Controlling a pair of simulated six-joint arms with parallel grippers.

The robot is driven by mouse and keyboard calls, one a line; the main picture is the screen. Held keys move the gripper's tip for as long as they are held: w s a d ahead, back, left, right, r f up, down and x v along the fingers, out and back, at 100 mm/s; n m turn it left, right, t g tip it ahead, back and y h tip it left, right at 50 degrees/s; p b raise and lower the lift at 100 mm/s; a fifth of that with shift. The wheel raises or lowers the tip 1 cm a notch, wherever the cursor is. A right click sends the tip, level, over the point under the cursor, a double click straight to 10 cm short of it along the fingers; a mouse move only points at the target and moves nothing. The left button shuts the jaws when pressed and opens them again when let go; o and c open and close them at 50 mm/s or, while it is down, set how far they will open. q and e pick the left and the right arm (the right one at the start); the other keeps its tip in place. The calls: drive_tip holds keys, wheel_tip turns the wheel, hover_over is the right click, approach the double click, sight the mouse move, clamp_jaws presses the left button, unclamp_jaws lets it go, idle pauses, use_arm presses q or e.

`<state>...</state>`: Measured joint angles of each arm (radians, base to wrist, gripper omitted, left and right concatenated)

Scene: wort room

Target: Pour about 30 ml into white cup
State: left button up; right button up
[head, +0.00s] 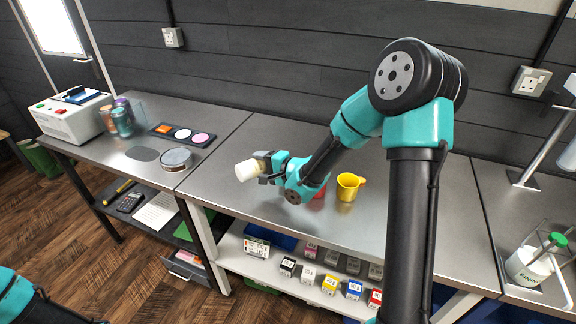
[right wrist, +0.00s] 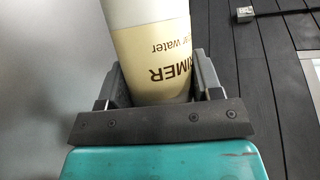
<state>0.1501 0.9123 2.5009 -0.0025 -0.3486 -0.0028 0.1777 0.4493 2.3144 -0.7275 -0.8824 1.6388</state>
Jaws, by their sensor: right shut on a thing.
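My right gripper (head: 262,168) is shut on a cream and white cylindrical container (head: 246,171), held over the steel bench near its left end. The container looks tilted, its free end toward the left. In the right wrist view, the container (right wrist: 152,45) sits between the fingers (right wrist: 155,85), with upside-down lettering ending in "RIMER" and "water". I see no separate white cup. A yellow cup (head: 347,189) with a handle stands on the bench right of the gripper. A red thing (head: 320,193) is mostly hidden behind my right gripper. My left gripper is out of view.
The left bench carries a round metal tin (head: 176,160), a tray with coloured discs (head: 182,134), jars (head: 122,122) and a white machine (head: 73,118). Small labelled boxes (head: 308,275) fill the shelf below. A white bottle (head: 528,266) is at far right.

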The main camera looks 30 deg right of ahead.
idle(0.7)
drive_tip(key=shift+a+r, duration=0.1)
drive_tip(key=shift+a+f+n+g+h, duration=0.1)
drive_tip(key=shift+f+n+g+h, duration=0.25)
drive_tip(key=shift+f+n, duration=0.4)
drive_tip(key=shift+d+r+n+h, duration=0.2)
drive_tip(key=shift+r+n+h, duration=0.15)
drive_tip(key=shift+r+n, duration=0.3)
drive_tip(key=shift+r, duration=0.15)
drive_tip(key=shift+d+r, duration=0.1)
drive_tip(key=shift+r, duration=0.1)
drive_tip(key=shift+h, duration=0.3)
drive_tip(key=shift+d+r+n, duration=0.1)
drive_tip(key=shift+r+n, duration=0.05)
drive_tip(key=shift+n, duration=0.25)
idle(0.7)
